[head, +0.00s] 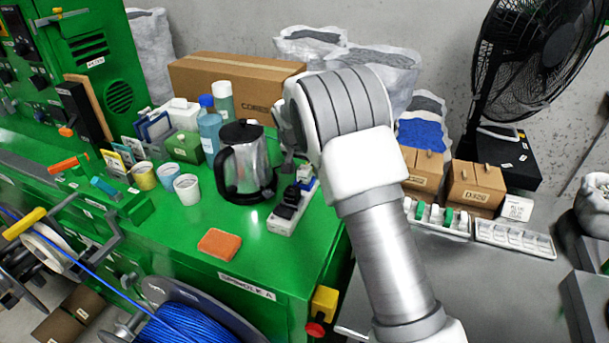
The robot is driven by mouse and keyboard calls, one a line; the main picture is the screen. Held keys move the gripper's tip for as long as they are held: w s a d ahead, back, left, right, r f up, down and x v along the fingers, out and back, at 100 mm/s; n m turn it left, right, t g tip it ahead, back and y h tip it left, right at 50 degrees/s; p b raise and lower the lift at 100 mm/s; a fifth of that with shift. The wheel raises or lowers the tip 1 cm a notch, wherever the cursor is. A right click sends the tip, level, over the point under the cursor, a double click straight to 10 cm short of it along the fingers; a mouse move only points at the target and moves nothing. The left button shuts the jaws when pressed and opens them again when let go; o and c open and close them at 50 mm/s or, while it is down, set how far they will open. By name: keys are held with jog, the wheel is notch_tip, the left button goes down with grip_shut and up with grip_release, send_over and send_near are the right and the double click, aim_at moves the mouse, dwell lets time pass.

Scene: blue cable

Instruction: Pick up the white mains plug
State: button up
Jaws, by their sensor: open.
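A white power strip (281,225) lies on the green bench top, right of the kettle. Black plugs (288,205) sit on its near part. A small white piece (306,171) at its far end looks like the white mains plug, with a blue part just in front of it; it is too small to be certain. My gripper (289,160) is above and beside the far end of the strip, close to the white piece. It is open. My wrist and forearm hide much of it, and I cannot tell whether it touches anything.
A black and steel kettle (243,165) stands close to the left of the gripper. Bottles (210,132), several cups (187,187) and an orange sponge (219,244) are on the green bench (160,215). Cardboard boxes (472,187) and white trays (515,238) lie right of my arm.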

aim_at(304, 170)
grip_shut()
dwell(0.3)
jog(key=shift+r, duration=0.1)
jog(key=shift+r, duration=0.55)
jog(key=v, duration=0.3)
jog(key=shift+w+d+r+b, duration=0.15)
jog(key=shift+d+r+b, duration=0.05)
jog(key=shift+r+b, duration=0.1)
jog(key=s+r, duration=0.7)
jog(key=s, duration=0.4)
jog(key=shift+b, duration=0.45)
jog(key=shift+w+r+p, duration=0.1)
jog(key=shift+r+p, duration=1.15)
jog(key=shift+r, duration=0.7)
